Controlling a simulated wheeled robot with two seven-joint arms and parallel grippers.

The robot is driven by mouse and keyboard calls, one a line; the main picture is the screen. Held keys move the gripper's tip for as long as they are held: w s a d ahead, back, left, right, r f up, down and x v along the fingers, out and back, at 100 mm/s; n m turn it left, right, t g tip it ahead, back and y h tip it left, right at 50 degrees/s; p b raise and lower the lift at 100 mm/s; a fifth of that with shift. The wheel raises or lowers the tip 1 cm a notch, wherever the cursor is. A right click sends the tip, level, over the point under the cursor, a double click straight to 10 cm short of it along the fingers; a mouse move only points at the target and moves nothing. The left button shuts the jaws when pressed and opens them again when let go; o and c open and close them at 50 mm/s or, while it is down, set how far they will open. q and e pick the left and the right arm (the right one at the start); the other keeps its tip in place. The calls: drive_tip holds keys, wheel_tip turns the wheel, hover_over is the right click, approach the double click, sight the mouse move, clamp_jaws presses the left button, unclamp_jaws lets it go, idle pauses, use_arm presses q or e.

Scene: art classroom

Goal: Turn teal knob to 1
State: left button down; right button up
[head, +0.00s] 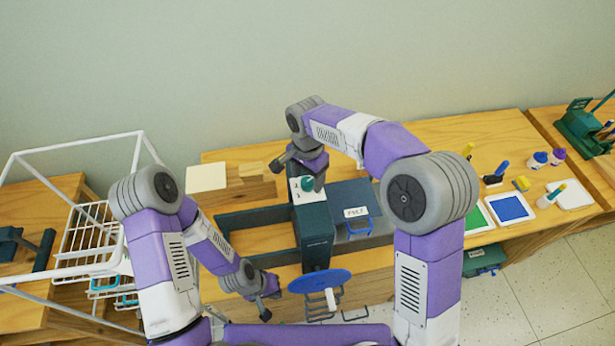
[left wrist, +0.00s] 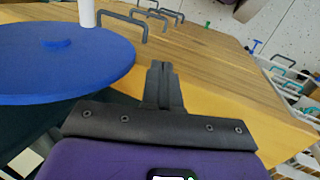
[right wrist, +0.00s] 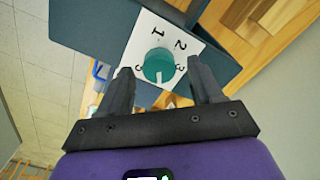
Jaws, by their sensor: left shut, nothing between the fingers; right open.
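The teal knob (right wrist: 158,64) is round and sits on a white dial plate (right wrist: 181,35) with printed numbers. The 1, 2 and 3 are legible in the right wrist view; a mark at the left is partly hidden. A white line on the knob points down toward my wrist, not at the 1. My right gripper (right wrist: 158,72) is open, its fingers to either side of the knob with gaps visible. In the head view the knob (head: 308,184) sits atop a dark teal machine (head: 316,237), beneath my right gripper (head: 300,172). My left gripper (left wrist: 163,88) is shut and empty.
A blue disc (head: 320,281) with a white handle is at the machine's front, near my left gripper (head: 266,309). A dark blue box (head: 352,195) stands right of the machine. A white wire rack (head: 85,240) is at the left.

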drive_tip(key=shift+s+f, duration=0.15)
drive_tip(key=shift+f, duration=0.35)
drive_tip(key=shift+c, duration=0.2)
drive_tip(key=c, duration=1)
drive_tip(key=shift+c, duration=0.2)
drive_tip(key=shift+n, duration=0.3)
